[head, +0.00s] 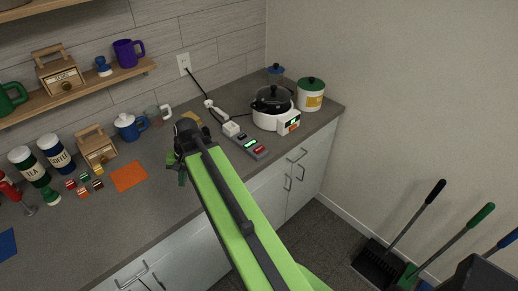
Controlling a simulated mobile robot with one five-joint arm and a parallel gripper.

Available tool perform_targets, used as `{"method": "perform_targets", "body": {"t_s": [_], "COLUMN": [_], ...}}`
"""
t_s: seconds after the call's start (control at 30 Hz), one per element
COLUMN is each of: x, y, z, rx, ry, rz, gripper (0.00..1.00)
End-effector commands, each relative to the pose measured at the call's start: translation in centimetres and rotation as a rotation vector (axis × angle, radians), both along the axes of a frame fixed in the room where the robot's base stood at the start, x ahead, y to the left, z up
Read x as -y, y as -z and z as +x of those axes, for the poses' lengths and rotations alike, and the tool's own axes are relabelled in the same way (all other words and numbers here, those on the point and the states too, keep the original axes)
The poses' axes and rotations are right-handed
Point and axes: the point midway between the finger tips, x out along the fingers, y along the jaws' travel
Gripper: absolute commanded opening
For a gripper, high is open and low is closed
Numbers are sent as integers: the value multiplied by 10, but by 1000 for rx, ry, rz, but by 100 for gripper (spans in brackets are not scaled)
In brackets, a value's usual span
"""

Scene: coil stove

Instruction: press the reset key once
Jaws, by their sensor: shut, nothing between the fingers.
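A grey box (250,146) with a small lit green display and a red key-like patch (260,150) lies on the counter right of my gripper. A white cooker (268,121) with a dark lidded pot (272,100) stands behind it, with a small lit panel (289,123) on its front. Labels are too small to read, so I cannot tell which key is the reset key. My gripper (182,172) is shut and empty over the counter, left of the grey box and apart from it. Its fingertips are small and dark, partly hidden by my arm.
A white plug block (231,129) and black cord lie beside the grey box, below a wall outlet (184,64). A white canister (311,95) stands right of the cooker.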

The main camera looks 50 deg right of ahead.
Motion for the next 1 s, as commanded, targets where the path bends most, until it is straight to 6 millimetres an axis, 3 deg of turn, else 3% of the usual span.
{"method": "perform_targets", "body": {"t_s": [0.03,0.17,0.3,0.4,0.5,0.67,1.0], "x": [43,134,228,282,320,348,350], "y": [-8,-27,-49,-62,-73,-81,-81], "z": [4,3,-15,-33,-50,-65,-66], "rx": [25,90,160,204,238,264,267], "ry": [172,578,956,1164,1309,1418,1429], "rz": [61,226,398,507,588,657,663], "gripper": [0,0,0,0,0,0,0]}}
